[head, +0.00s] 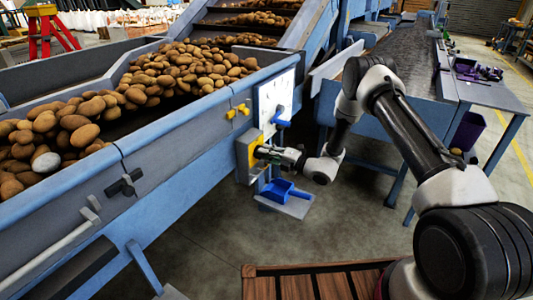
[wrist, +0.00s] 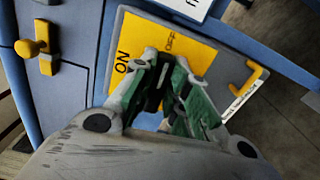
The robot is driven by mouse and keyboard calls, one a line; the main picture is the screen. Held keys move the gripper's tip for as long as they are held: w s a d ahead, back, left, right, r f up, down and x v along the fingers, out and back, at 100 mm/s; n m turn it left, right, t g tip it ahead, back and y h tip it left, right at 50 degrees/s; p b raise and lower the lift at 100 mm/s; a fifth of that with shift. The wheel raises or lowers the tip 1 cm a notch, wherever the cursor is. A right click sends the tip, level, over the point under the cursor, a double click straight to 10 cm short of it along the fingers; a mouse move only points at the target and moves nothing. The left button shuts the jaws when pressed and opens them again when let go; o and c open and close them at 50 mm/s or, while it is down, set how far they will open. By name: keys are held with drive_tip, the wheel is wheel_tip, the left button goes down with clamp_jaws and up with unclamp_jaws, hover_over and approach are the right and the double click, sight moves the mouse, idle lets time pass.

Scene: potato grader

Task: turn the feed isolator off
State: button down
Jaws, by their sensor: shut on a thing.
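The feed isolator is a grey box with a yellow face plate (head: 242,155) on the side of the blue machine. In the wrist view its yellow plate (wrist: 203,56) carries the words ON and OFF, tilted in the picture. My gripper (head: 262,152) is at the front of the plate. In the wrist view my gripper (wrist: 165,62), with green finger parts, is shut on the dark isolator handle between its fingertips. The fingers hide most of the handle, so I cannot tell which word it points to.
Potatoes (head: 180,72) fill the hopper beside the isolator. A yellow knob (wrist: 27,48) sits left of the isolator. A conveyor (head: 405,60) stands behind my arm, and a slatted wooden thing (head: 312,284) lies in front.

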drive_tip(key=shift+f+m, duration=0.15)
drive_tip(key=shift+m, duration=0.45)
drive_tip(key=c, duration=1.4)
unclamp_jaws()
drive_tip(key=v, duration=1.2)
